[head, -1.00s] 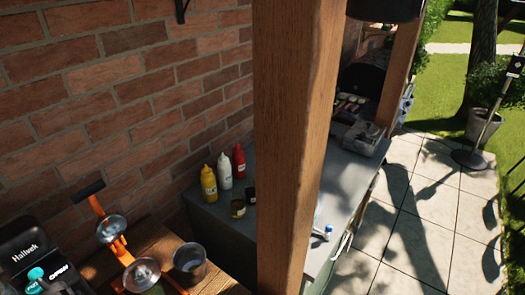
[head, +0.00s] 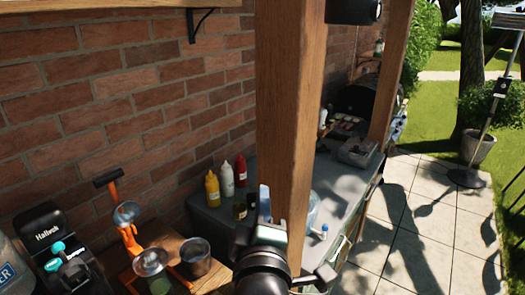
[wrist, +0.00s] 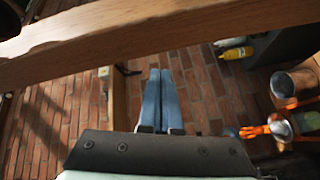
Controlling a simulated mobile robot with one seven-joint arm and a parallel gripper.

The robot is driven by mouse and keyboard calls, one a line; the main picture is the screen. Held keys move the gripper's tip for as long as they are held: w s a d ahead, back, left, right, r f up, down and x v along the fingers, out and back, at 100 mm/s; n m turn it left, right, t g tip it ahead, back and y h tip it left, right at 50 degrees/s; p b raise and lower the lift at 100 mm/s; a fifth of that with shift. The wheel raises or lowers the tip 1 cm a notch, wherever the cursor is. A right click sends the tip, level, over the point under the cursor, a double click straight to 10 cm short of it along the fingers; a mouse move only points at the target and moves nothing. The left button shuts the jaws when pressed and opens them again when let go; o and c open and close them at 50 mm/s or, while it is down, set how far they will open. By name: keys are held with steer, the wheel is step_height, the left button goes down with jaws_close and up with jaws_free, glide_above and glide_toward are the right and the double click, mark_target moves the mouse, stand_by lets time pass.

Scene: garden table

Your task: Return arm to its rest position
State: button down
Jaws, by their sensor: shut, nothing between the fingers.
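My gripper (head: 264,195) stands at the lower middle of the head view, on my black arm, in front of the wooden post (head: 288,110). In the wrist view my gripper (wrist: 160,78) has its two blue-grey fingers side by side, shut and empty. Brick paving or wall lies behind them. A wooden beam (wrist: 120,48) crosses the wrist view above the fingertips. Whether the fingers touch the post cannot be told.
A grey counter (head: 335,190) holds yellow (head: 212,190), white (head: 227,180) and red (head: 240,170) bottles. An orange-handled juicer (head: 130,240) and a metal cup (head: 195,257) stand on a wooden table at lower left. Open paving (head: 420,220) lies right.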

steer(key=s+r+m+t+b, duration=0.2)
steer(key=s+r+m+t, duration=0.2)
steer(key=r, duration=0.9)
steer(key=s+r+m+t+b, duration=0.1)
steer(key=s+r+m+t, duration=0.4)
steer(key=s+r+m, duration=0.5)
step_height(320, 180, up, 4)
steer(key=shift+s+r+t+b, duration=0.15)
steer(key=shift+s+t+b, duration=0.15)
steer(key=shift+s+b, duration=0.1)
